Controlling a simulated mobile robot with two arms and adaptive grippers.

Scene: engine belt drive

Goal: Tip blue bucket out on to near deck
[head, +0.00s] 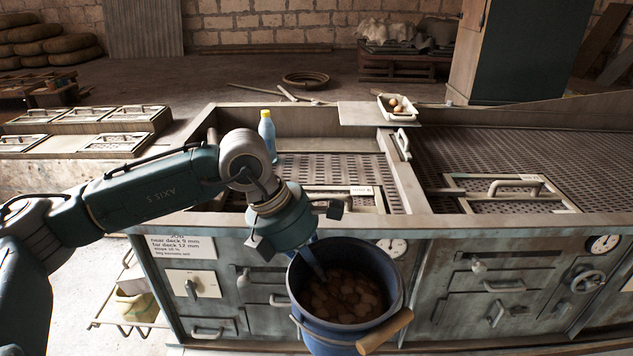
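The blue bucket (327,334) is in front of the machine, below the deck edge, with its mouth up and leaning slightly towards me. Brown lumps (345,298) lie inside. Its wooden handle grip (385,332) hangs over the near right rim. My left gripper (300,240) reaches down on the bucket's far left rim and appears clamped there; the fingertips are partly hidden. Two perforated decks show on the machine: a left one (310,168) behind the bucket and a larger right one (500,160). Which is the near deck I cannot tell. My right gripper is out of view.
A clear bottle with a yellow cap (267,135) stands on the left deck. A white tray (398,106) with small round items sits on a ledge behind. Raised metal rims (405,219) edge the decks. A handled hatch (515,187) is on the right deck, which is otherwise clear.

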